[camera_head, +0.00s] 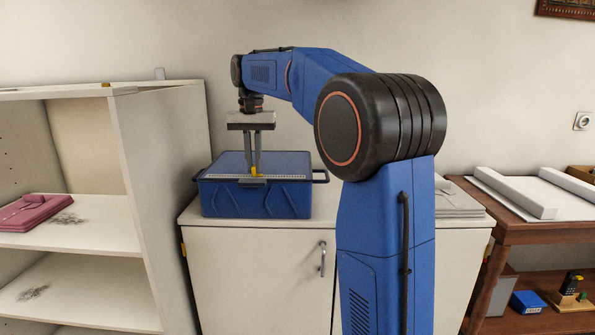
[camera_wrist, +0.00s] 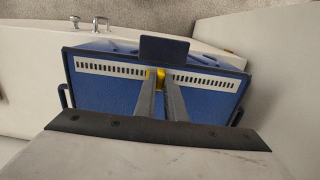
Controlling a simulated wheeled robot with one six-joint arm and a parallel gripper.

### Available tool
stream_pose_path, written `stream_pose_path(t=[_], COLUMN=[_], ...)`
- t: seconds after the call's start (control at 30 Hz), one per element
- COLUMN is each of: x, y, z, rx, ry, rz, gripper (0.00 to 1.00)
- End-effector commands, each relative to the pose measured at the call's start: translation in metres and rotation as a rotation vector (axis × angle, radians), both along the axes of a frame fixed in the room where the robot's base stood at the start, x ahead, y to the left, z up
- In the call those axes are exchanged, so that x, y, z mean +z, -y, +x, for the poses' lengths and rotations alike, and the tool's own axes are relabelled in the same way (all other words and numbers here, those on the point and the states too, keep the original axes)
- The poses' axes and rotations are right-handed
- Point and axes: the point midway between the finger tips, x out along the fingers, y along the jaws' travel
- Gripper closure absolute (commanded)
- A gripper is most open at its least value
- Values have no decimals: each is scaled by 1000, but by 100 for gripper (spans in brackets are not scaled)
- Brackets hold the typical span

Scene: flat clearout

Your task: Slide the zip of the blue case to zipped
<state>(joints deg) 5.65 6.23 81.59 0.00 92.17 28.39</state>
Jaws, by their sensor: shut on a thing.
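The blue case (camera_head: 256,197) stands on the white cabinet, with a white zip strip (camera_head: 290,177) along the front edge of its top. The strip also shows in the wrist view (camera_wrist: 205,80). A yellow zip pull (camera_head: 255,171) sits near the middle of the strip; it also shows in the wrist view (camera_wrist: 156,74). My gripper (camera_head: 255,168) points straight down over the case, and its two fingers are shut on the yellow pull. The fingertips (camera_wrist: 158,82) hide part of the pull and the strip's middle.
The white cabinet (camera_head: 255,265) has bare top beside the case. A shelf unit (camera_head: 160,170) stands close on the left, holding a pink folded item (camera_head: 35,211). Grey flat items (camera_head: 458,202) lie on the cabinet's right end. A brown table (camera_head: 520,228) stands further right.

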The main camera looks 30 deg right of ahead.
Motion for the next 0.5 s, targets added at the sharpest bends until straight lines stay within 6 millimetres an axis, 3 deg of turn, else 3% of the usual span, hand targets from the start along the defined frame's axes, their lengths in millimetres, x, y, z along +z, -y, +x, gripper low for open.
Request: stream_pose_path(t=[0.5], x=[0], y=[-7], z=[5], rx=[1], ry=[0], rz=[0], gripper=[100])
